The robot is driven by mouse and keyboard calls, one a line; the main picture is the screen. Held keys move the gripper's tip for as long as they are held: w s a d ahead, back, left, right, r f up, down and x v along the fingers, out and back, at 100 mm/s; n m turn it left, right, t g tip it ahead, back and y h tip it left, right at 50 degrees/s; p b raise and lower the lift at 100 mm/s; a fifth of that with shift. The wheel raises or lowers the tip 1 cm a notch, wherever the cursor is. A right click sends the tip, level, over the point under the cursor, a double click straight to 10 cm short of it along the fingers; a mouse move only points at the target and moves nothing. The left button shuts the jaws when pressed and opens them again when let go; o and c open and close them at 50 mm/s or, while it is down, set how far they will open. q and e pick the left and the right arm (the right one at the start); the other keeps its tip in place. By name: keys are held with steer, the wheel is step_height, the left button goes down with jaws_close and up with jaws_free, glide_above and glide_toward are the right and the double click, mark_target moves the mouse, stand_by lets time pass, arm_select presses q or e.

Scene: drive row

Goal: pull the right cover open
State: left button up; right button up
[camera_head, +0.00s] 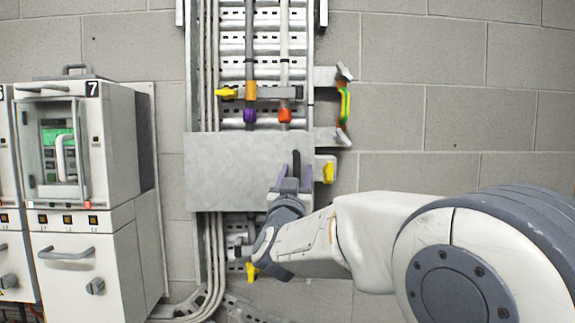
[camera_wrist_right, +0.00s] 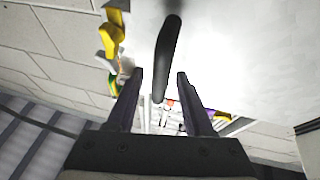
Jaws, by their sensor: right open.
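A flat grey metal cover (camera_head: 235,170) stands across the cable tray in the middle of the head view, closed over what lies behind it. A dark bar handle (camera_head: 296,160) stands near its right edge, and the handle also shows in the right wrist view (camera_wrist_right: 168,50). My right gripper (camera_head: 294,178) is open at the handle. In the right wrist view, the handle's end lies between the two open fingers (camera_wrist_right: 160,74), with a gap on each side. I cannot tell whether a finger touches it. My left gripper is not in view.
A yellow latch (camera_head: 328,173) sits just right of the cover. Above are hanging cables with purple and orange ends (camera_head: 284,115), and a bracket with a green-yellow strap (camera_head: 344,104). White drive cabinets (camera_head: 110,150) stand at left. The block wall (camera_head: 440,120) at right is bare.

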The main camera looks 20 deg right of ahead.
steer(key=shift+w+d, duration=0.1)
steer(key=shift+w, duration=0.05)
jaws_close()
stand_by(1.4)
